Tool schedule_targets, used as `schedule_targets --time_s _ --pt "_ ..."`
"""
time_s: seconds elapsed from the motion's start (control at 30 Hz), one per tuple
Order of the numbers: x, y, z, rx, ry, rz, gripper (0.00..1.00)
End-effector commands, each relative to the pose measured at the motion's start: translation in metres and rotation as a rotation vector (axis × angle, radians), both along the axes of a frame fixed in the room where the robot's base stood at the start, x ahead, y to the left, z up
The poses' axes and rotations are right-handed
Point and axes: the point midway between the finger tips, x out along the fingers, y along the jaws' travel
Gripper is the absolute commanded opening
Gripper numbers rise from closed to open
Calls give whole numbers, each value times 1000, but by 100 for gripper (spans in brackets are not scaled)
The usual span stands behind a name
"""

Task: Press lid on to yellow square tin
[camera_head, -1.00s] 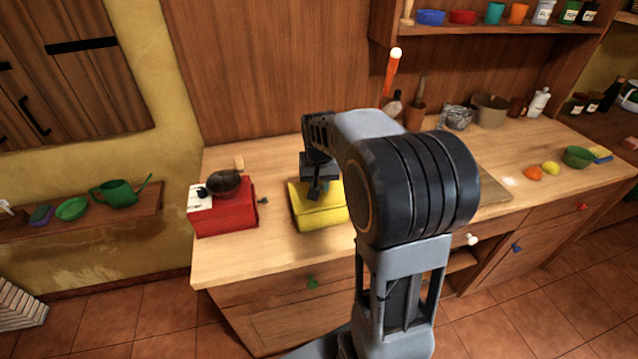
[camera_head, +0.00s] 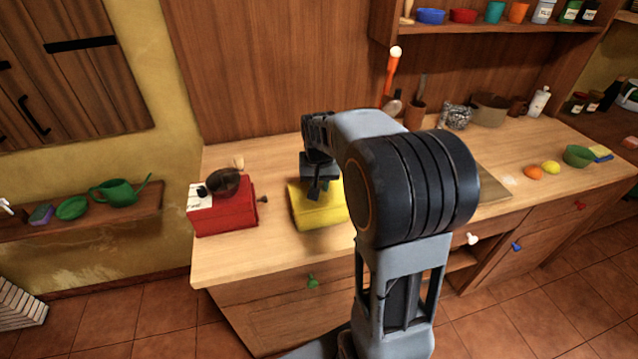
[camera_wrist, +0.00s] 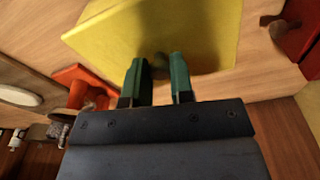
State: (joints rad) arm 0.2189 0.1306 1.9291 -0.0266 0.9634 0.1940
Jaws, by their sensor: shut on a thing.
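The yellow square tin (camera_head: 322,212) stands on the wooden counter, right of a red box. In the wrist view its yellow top (camera_wrist: 165,22) fills the upper middle. My gripper (camera_head: 318,188) is over the tin's top, pointing down. In the wrist view the green fingers of my gripper (camera_wrist: 158,68) are close on either side of a small dull yellow knob (camera_wrist: 159,61), which looks like the lid's handle. The lid's edge against the tin cannot be made out, so I cannot tell how it sits. My arm hides the tin's right side.
An orange object (camera_wrist: 82,84) is near the tin in the wrist view. The counter (camera_head: 270,250) in front of the tin is clear.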

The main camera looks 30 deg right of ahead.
Motion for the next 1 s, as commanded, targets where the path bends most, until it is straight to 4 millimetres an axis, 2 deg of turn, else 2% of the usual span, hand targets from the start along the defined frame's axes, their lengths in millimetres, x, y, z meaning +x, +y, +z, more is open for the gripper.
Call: schedule_targets --time_s 0.23,0.27,0.3,0.57,0.73,1.0 --pt "0 0 0 0 0 0 0" --pt "0 0 0 0 0 0 23" --pt "0 0 0 0 0 0 27" --pt "0 0 0 0 0 0 52" --pt "0 0 0 0 0 0 53" --pt "0 0 0 0 0 0 77"
